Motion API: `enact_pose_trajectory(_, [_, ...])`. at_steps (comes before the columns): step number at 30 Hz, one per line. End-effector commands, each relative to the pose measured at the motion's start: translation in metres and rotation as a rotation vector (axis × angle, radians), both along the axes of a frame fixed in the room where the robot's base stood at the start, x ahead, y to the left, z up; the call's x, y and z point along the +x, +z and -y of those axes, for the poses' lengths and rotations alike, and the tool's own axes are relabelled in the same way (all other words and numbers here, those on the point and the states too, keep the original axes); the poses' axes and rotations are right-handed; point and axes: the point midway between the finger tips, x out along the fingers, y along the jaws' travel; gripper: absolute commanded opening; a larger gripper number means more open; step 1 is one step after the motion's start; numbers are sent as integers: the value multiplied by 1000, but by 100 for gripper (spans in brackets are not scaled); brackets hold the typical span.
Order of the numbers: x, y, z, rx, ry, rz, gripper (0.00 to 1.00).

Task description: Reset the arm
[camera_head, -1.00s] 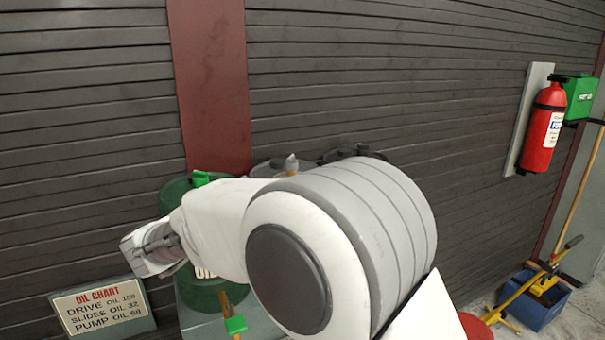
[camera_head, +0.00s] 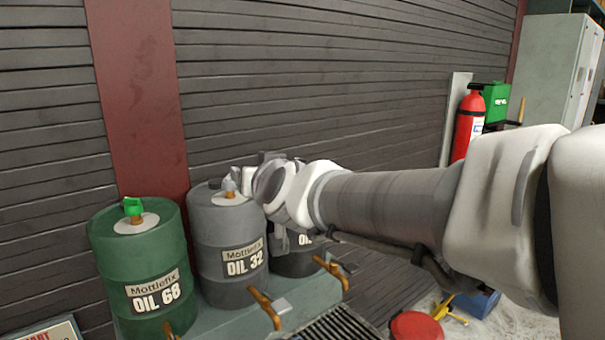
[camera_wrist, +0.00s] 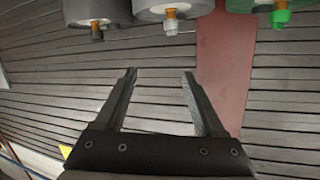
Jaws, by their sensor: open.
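My gripper (camera_wrist: 159,74) is open in the wrist view. Its two dark fingers stand apart with only the slatted wall behind the gap. In the head view my white and grey arm reaches in from the right, and its wrist end is in front of the tops of the grey drum and the dark drum. The fingers cannot be made out clearly there. The wrist view is turned over, with the drums along its top edge, clear of the fingers.
A green OIL 68 drum (camera_head: 140,262), a grey OIL 32 drum (camera_head: 225,240) and a partly hidden dark drum (camera_head: 297,262) stand on a stand with brass taps (camera_head: 265,310). A red extinguisher (camera_head: 467,128) hangs on the wall. A red round object (camera_head: 415,327) is low in front.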

Motion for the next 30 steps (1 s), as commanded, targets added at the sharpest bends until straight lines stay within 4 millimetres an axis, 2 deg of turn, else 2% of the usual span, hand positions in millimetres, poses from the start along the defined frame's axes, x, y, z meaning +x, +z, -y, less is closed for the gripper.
enact_pose_trajectory(1, [-11, -5, 16, -19, 6, -34, 72])
enact_pose_trajectory(8, [-73, -51, 81, -121, 9, -261, 72])
enact_pose_trajectory(18, [-190, -131, 184, -252, -145, -649, 72])
enact_pose_trajectory(21, [-218, -147, 203, -272, -195, -734, 72])
enact_pose_trajectory(24, [-235, -156, 215, -284, -230, -788, 72])
enact_pose_trajectory(30, [-244, -161, 221, -290, -249, -818, 72])
